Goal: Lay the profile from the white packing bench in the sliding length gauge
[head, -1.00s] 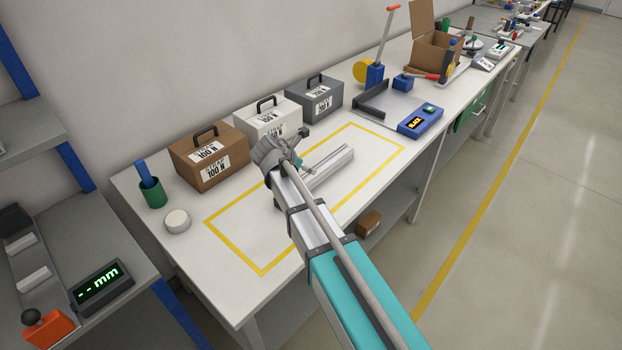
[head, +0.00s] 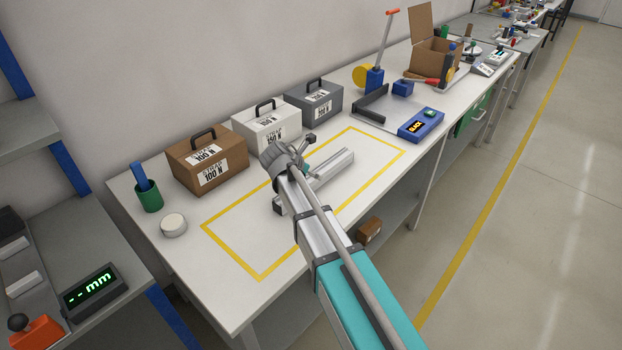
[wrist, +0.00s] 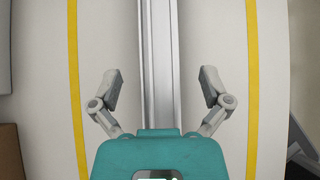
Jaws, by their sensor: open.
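The profile (head: 328,171) is a long silver-grey bar lying inside the yellow outline on the white packing bench (head: 236,298). In the wrist view the profile (wrist: 159,60) runs up the middle of the picture. My gripper (wrist: 159,90) is open, with one finger on each side of the profile and a gap on both sides. I cannot tell its height above the bench. In the head view my arm hides part of the profile and most of the gripper. The sliding length gauge (head: 45,300) seems to be the grey fixture at the lower left, with an orange block (head: 38,333) and a display (head: 90,290) reading "-- mm".
Brown (head: 208,162), white (head: 267,127) and dark grey (head: 314,101) cases stand along the wall. A green cup (head: 149,197) and white round piece (head: 174,225) are at the bench's left end. A blue unit reading "BLACK" (head: 421,124) lies beyond the outline.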

